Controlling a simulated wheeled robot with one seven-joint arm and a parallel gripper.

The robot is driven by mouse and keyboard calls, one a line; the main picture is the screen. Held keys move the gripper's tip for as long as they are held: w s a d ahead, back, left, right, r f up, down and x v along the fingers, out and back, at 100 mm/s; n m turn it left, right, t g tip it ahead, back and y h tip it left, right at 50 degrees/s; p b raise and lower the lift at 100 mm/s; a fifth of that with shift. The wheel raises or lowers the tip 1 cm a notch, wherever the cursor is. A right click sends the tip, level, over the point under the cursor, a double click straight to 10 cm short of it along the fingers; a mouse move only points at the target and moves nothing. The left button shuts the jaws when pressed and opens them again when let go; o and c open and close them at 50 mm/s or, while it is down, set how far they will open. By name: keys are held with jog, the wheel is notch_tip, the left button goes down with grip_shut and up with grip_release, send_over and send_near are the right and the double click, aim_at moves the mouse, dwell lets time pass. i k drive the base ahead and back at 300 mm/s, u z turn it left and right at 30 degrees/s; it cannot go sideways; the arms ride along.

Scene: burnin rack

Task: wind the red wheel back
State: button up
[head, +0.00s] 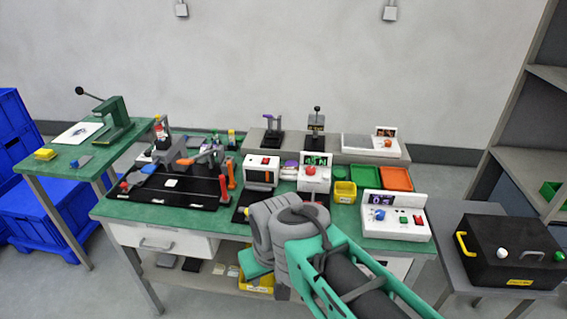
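No part can be made out for sure as a red wheel. My wrist (275,225) is in front of the bench's front edge, below and left of that unit, and covers part of the bench there. My gripper's fingers are hidden or cannot be made out, so I cannot see whether they are open or hold anything.
The green bench (345,228) is crowded: a black fixture board (150,198) at left, a white-fronted box (262,172), a yellow bin (345,192), green and orange trays (397,178), and a white control panel (395,215). A black case (510,250) stands at right.

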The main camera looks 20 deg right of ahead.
aim_at(310, 170)
jog(key=u, duration=0.05)
jog(key=i, duration=0.35)
jog(key=z, duration=0.65)
jog(key=i, duration=0.8)
jog(key=z, duration=0.15)
